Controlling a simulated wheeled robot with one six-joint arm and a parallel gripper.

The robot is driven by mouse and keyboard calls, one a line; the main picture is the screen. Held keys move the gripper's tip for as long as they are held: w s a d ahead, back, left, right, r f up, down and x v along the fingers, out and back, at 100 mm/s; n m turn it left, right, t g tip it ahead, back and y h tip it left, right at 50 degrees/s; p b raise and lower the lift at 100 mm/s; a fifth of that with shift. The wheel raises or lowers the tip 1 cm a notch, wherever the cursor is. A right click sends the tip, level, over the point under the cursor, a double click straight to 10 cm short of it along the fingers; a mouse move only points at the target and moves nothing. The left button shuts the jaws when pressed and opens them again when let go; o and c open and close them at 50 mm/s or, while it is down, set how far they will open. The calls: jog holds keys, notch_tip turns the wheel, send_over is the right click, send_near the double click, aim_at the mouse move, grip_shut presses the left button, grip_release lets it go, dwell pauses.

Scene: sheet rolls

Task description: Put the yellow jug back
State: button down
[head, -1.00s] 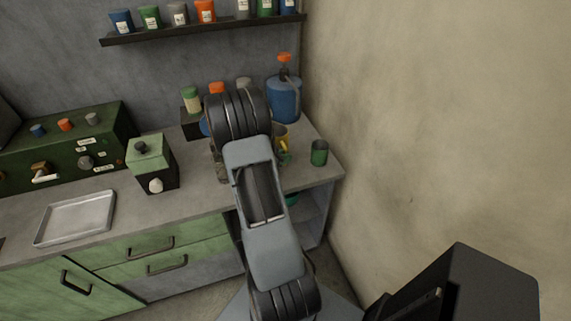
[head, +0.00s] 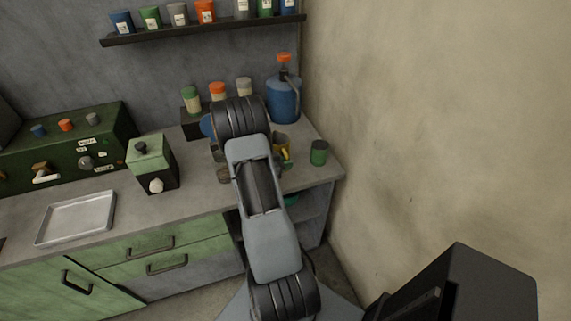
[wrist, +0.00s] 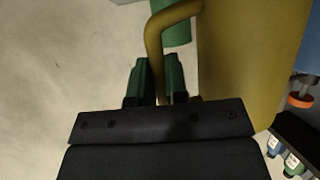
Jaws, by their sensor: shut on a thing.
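The yellow jug (wrist: 250,60) fills the right of the wrist view, its handle (wrist: 155,45) curving down on its left side. My gripper (wrist: 156,82) has its two green fingers on either side of the handle and is shut on it. In the head view only a bit of the yellow jug (head: 284,151) shows, at the right edge of my arm, near the right end of the counter. My arm hides the rest, so I cannot tell whether the jug touches the counter.
A green cup (head: 319,153) stands right of the jug, near the counter's right end. A blue container with an orange top (head: 284,100) stands behind, by the wall. Several small jars (head: 217,91) stand at the back. A metal tray (head: 76,218) lies at left.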

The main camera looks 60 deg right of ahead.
jog(key=shift+f, duration=0.15)
jog(key=c, duration=1.1)
grip_release()
